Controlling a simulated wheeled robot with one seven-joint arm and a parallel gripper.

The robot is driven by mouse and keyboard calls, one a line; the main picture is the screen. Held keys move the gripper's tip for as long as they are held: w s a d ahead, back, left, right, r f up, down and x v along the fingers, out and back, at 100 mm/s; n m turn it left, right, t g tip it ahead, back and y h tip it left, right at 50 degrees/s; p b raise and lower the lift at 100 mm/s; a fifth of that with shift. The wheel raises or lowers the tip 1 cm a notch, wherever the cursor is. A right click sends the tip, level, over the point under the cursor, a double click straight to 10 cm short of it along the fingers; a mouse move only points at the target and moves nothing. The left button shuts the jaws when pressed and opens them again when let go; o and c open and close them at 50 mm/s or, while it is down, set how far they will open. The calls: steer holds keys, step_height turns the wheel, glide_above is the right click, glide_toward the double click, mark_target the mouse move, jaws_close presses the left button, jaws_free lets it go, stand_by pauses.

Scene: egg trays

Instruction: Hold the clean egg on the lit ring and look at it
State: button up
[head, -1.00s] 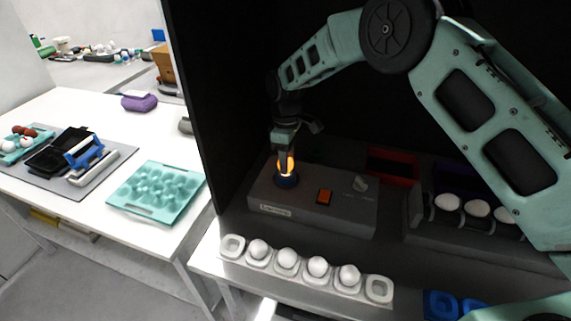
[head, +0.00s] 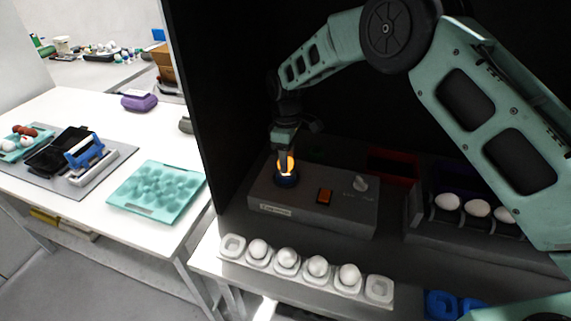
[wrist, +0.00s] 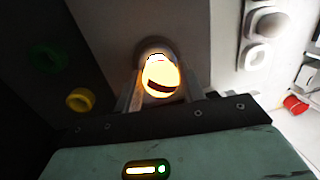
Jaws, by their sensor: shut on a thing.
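The egg (head: 285,163) glows orange-yellow on the lit ring (head: 286,180) of the grey candling box (head: 340,207). My gripper (head: 284,152) comes down from above and is shut on the egg. In the wrist view the egg (wrist: 160,74) glows brightly between the two fingers, with a dark reddish-brown band across its near part. The fingers hide its sides. Whether the egg touches the ring or is just above it I cannot tell.
An orange switch (head: 324,196) and a small knob (head: 361,183) are on the box. More eggs (head: 447,201) lie in a dark rack at right. A teal tray (head: 135,205) lies on the left table.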

steer(key=shift+r, duration=0.15)
steer(key=shift+r+p, duration=2)
steer(key=shift+r, duration=1.4)
